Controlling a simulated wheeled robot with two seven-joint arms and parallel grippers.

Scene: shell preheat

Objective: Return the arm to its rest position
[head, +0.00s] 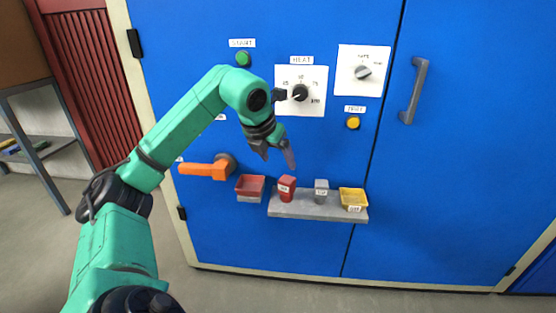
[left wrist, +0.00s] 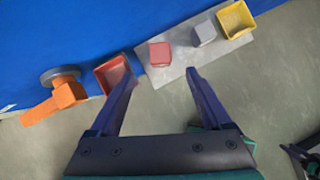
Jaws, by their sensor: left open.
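My left arm (head: 183,118) comes in from the left in the head view, bent at the elbow. Its left gripper (head: 275,160) is open and empty in front of the blue cabinet, above the small shelf. In the left wrist view the left gripper (left wrist: 160,84) shows two spread fingers with nothing between them.
The blue cabinet (head: 450,190) carries a heat dial (head: 300,92), a second dial (head: 362,72), green (head: 243,59) and yellow (head: 353,123) buttons, an orange handle (head: 205,169), a red bin (head: 250,186) and a shelf (head: 318,212) holding a red block, a grey block and a yellow bin.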

